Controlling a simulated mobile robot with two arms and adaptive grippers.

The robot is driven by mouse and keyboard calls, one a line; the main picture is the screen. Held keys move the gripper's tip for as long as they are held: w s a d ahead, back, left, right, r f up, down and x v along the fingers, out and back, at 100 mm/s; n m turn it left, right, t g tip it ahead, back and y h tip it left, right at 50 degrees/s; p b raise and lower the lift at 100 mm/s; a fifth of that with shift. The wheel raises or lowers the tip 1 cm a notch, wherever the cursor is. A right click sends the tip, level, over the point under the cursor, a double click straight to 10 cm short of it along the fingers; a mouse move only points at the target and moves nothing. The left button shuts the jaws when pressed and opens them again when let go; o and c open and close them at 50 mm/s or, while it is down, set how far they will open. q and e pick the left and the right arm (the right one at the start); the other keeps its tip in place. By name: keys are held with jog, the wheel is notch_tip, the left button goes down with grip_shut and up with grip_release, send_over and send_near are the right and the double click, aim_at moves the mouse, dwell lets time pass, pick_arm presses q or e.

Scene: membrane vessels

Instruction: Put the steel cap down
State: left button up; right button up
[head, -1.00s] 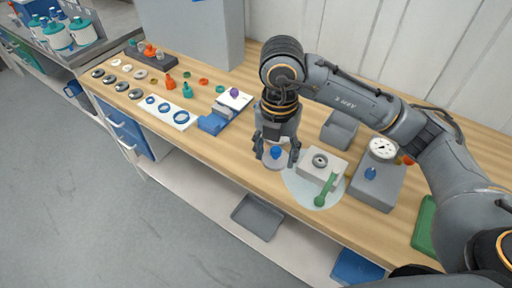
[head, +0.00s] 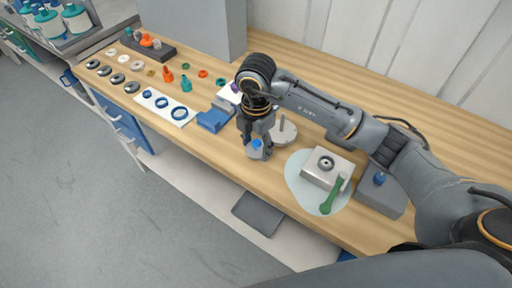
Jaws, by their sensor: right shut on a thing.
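My right gripper (head: 257,147) is shut on the steel cap (head: 254,155), a grey disc with a blue knob on top. The fingers are around the blue knob. The cap is over or at the front edge of the wooden bench; I cannot tell whether it touches the wood. My left gripper is not in view.
A grey disc with an upright pin (head: 284,132) stands just right of the gripper. A steel block with a round port (head: 323,168) and a green tool (head: 333,194) are on a pale round mat (head: 297,184). Blue blocks (head: 214,120) stand to the left.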

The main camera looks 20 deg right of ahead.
aim_at(256, 151)
jog(key=w+f, duration=0.1)
jog(key=f, duration=0.1)
jog(key=w+d+f, duration=0.1)
jog(key=w, duration=0.1)
jog(key=shift+f+p, duration=0.3)
jog(key=shift+f, duration=0.05)
notch_tip(256, 151, down, 3)
jog(key=shift+w+p, duration=0.1)
jog(key=shift+p, duration=0.75)
jog(key=shift+f, duration=0.2)
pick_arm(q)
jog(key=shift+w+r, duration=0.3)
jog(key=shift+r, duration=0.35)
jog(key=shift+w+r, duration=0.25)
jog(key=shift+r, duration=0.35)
pick_arm(e)
jog(key=shift+f, duration=0.1)
jog(key=shift+f, duration=0.2)
jog(key=o, duration=1.3)
jog(key=shift+r, duration=0.1)
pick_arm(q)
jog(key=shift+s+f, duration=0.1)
